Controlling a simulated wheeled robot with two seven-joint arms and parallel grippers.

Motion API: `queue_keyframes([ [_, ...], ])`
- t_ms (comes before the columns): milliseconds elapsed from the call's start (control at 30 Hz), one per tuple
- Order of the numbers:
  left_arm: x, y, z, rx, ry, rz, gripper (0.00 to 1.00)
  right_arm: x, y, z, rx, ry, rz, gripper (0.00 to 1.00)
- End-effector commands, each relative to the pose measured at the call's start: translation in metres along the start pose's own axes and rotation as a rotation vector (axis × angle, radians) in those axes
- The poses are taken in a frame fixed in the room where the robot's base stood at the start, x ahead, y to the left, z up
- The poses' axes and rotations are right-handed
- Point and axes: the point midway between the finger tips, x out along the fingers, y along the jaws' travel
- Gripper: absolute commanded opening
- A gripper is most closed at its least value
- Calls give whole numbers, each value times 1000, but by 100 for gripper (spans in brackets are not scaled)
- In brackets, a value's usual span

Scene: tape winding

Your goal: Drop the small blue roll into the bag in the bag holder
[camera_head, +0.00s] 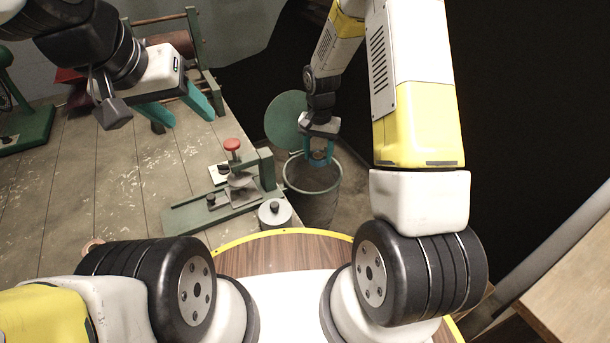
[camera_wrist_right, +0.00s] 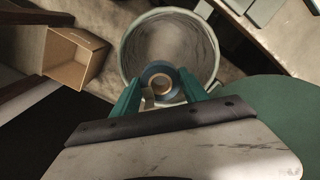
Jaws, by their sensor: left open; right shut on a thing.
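The small blue roll (camera_wrist_right: 160,68) is a ring with a tan core, gripped between the teal fingers of my right gripper (camera_wrist_right: 160,82). In the head view this gripper (camera_head: 319,156) hangs over the mouth of the round bag holder (camera_head: 313,209), with the roll between its fingers. The holder is a bin with a green rim; in the right wrist view its rim (camera_wrist_right: 127,50) circles a greyish lining that looks like the bag (camera_wrist_right: 168,40). The roll appears over the near part of the opening. My left gripper (camera_head: 191,121) is open and empty over the workbench.
The workbench (camera_head: 120,190) lies left of the holder, with a green press-like tool with a red knob (camera_head: 232,145) and a grey cylinder (camera_head: 275,213) near its edge. A green disc (camera_head: 286,120) is behind the holder. A cardboard box (camera_wrist_right: 75,58) stands beside the holder on the floor.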

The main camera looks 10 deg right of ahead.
Motion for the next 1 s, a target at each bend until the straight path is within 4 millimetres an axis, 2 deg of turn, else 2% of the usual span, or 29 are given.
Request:
queue_keyframes([
  [100,0,0,0,0,0,0,53,16,1,1,-1,-2,2,12],
  [300,0,0,0,0,0,0,53,35,0,1,0,-2,1,12],
  [733,0,0,0,0,0,0,53,43,0,0,-1,0,0,12],
  [767,0,0,0,0,0,0,53,42,0,0,-1,0,0,57],
  [867,0,0,0,0,0,0,53,42,0,0,-1,0,0,77],
  [1000,0,0,0,0,0,0,53,42,0,0,-1,0,0,77],
])
